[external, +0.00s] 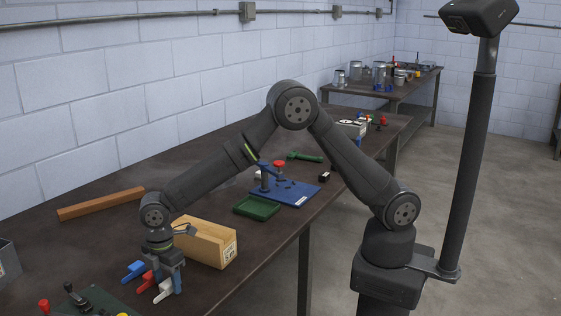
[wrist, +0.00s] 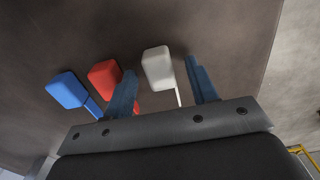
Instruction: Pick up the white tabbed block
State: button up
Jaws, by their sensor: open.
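The white tabbed block (external: 163,291) lies on the dark table at the front, with a thin tab. In the wrist view the white block (wrist: 158,68) shows between the two blue fingers of my gripper (wrist: 160,70). My gripper (external: 168,279) is open and points down over the block, low near the table. One finger is on each side of the block in the wrist view, with gaps visible. A red tabbed block (wrist: 104,74) lies just left, partly behind the left finger. A blue tabbed block (wrist: 67,90) lies further left.
A cardboard box (external: 208,244) stands close behind my gripper. A dark green panel (external: 98,299) with knobs lies at the front left. A green tray (external: 257,208) and a blue board (external: 290,196) are further back. A wooden bar (external: 100,204) lies near the wall.

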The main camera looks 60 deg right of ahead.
jog(key=shift+f, duration=0.45)
jog(key=c, duration=1.1)
jog(key=shift+r, duration=0.15)
